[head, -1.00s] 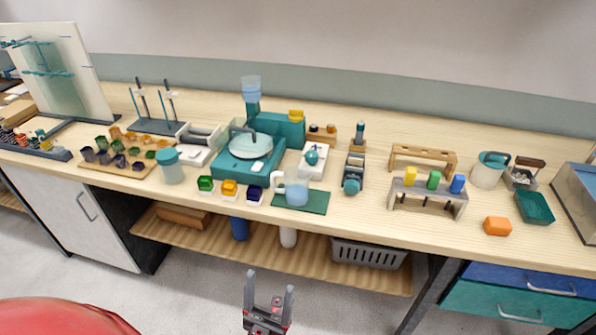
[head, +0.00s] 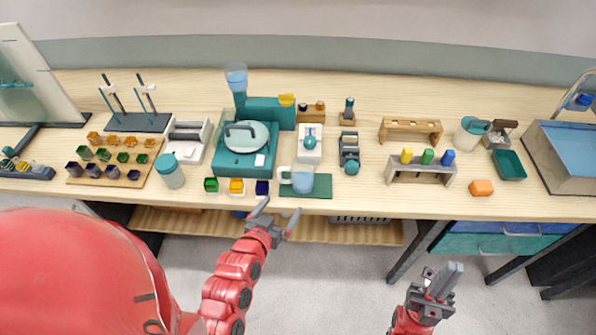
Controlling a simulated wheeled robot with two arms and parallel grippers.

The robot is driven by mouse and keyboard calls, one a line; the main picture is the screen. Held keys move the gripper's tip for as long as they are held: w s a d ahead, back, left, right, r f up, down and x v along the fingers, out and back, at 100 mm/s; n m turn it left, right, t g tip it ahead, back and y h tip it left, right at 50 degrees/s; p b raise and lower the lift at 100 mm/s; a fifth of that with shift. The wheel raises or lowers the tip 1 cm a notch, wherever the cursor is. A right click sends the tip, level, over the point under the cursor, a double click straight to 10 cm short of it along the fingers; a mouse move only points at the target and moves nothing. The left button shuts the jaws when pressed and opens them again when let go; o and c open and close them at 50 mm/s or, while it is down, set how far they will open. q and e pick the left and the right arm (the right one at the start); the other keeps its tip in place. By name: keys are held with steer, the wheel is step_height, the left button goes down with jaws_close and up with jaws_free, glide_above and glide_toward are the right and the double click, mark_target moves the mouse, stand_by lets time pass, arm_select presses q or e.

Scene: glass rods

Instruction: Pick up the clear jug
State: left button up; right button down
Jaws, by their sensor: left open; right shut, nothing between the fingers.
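The clear jug (head: 302,180) stands upright on a green mat (head: 320,187) near the front edge of the bench. It looks pale blue inside, and its handle is on its left side. My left gripper (head: 274,216) is open and empty, in front of the bench edge, below and a little left of the jug and apart from it. My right gripper (head: 440,279) is shut and empty, low in front of the bench, well to the right of the jug.
Green, yellow and blue small cubes (head: 237,186) sit just left of the mat. A teal machine (head: 230,167) with a round lid stands behind them, and a white device (head: 310,150) stands behind the jug. The bench front right of the mat is clear up to the grey rack (head: 421,172).

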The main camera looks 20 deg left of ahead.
mark_target(299, 184)
arm_select(q)
steer(key=b+x, duration=0.3)
steer(key=b, duration=0.1)
steer(key=b+x, duration=0.3)
steer(key=b, duration=0.1)
steer(key=b+x, duration=0.3)
steer(key=x, duration=0.1)
steer(key=shift+s+f+b, duration=0.1)
steer(key=shift+f+b, duration=0.3)
steer(key=shift+w, duration=0.6)
steer(key=shift+w+f, duration=0.1)
steer(key=shift+w, duration=0.4)
steer(key=shift+w+f+p, duration=0.1)
steer(key=shift+w+p, duration=0.25)
steer(key=shift+p, duration=0.2)
steer(key=p+x, duration=0.1)
steer(key=x, duration=0.3)
steer(key=shift+d+p, duration=0.1)
steer(key=shift+p, duration=0.25)
steer(key=shift+w+f, duration=0.15)
steer(key=shift+f, duration=0.05)
steer(key=c, duration=1.3)
